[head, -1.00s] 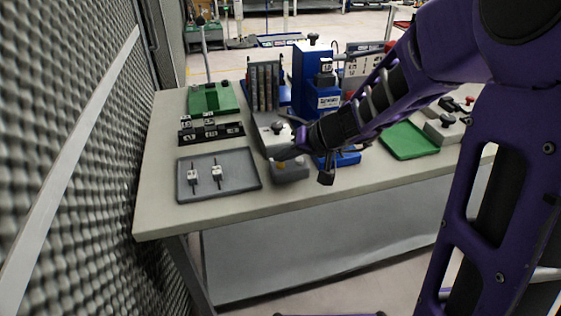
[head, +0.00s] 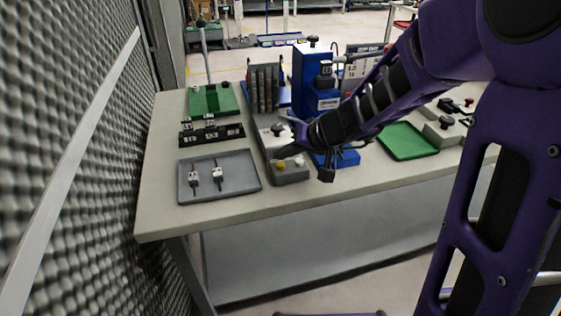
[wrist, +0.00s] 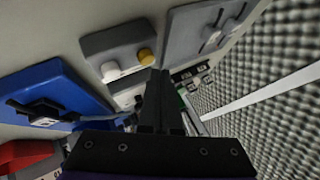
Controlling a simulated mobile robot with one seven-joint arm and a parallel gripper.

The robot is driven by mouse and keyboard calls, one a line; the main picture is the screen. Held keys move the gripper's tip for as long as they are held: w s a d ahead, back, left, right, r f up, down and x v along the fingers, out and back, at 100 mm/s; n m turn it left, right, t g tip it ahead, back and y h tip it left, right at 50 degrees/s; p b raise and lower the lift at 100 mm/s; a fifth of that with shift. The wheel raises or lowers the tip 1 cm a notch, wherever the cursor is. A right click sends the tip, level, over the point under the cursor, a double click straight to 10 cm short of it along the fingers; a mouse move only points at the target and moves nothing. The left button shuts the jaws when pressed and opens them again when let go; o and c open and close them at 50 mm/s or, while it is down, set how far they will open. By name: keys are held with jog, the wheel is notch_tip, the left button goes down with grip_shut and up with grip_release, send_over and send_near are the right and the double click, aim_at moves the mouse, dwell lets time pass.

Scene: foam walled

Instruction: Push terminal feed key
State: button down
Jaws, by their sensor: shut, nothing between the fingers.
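A grey control box (head: 290,175) sits near the front edge of the bench, right of the grey tray. It has a yellow button (head: 281,164) and a white button (head: 299,162). In the wrist view the box (wrist: 105,45) is ahead of my fingers, with its yellow button (wrist: 147,56) close to the fingertips and its white button (wrist: 110,71) to the left. My gripper (head: 283,150) is shut and empty, just behind and above the buttons in the head view. It also shows in the wrist view (wrist: 157,80). I cannot tell whether it touches the box.
The grey tray (head: 238,188) holds two small terminals. A black rail (head: 222,135) and a green fixture (head: 225,97) lie behind it. A blue machine (head: 312,75) stands behind my arm, a green tray (head: 408,141) to its right. A foam wall (head: 70,130) bounds the left.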

jog(key=shift+r, duration=0.15)
jog(key=shift+r+p, duration=1.5)
jog(key=shift+r, duration=0.95)
